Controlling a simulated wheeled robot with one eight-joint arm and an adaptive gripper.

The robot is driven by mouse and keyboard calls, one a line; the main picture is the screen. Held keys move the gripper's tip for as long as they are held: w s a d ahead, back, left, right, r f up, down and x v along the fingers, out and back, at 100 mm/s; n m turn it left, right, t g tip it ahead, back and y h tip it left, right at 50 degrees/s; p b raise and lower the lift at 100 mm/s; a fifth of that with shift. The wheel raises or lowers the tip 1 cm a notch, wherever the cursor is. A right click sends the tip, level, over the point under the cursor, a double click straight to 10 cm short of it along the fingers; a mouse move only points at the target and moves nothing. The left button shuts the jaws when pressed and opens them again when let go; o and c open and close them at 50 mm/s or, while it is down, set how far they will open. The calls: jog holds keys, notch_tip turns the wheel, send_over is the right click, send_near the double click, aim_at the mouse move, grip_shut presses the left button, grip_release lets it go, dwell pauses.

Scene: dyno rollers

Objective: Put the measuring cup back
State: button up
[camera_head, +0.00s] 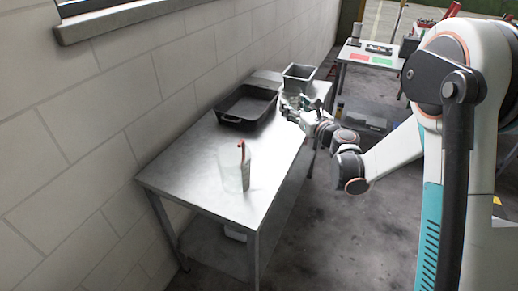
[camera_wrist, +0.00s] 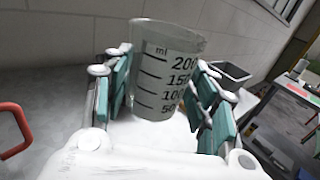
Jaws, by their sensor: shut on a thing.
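The measuring cup (camera_wrist: 163,75) is clear, with dark ml marks and numbers, and stands between the teal finger pads of my gripper (camera_wrist: 165,95) in the wrist view. The pads close on it from both sides, and it looks slightly tilted. In the head view my gripper (camera_head: 291,103) is over the far right part of the metal table (camera_head: 205,160), beside the black tray. The cup is hard to make out there. Whether its base touches the table is hidden.
A translucent container (camera_head: 234,172) with a red part stands near the table's front. A black tray (camera_head: 240,122) and a grey bin (camera_head: 299,78) are farther back. A red loop (camera_wrist: 16,122) shows at the wrist view's left. The table's middle is clear; a wall borders its left.

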jog(key=a+r+n+g+y+p, duration=0.2)
jog(key=a+n+g+y, duration=0.2)
jog(key=a, duration=0.4)
jog(key=shift+y, duration=0.3)
notch_tip(320, 180, down, 20)
jog(key=b, duration=0.7)
jog(key=shift+a+r, duration=0.15)
jog(key=shift+r, duration=0.05)
jog(key=shift+f, duration=0.1)
jog(key=o, duration=1.1)
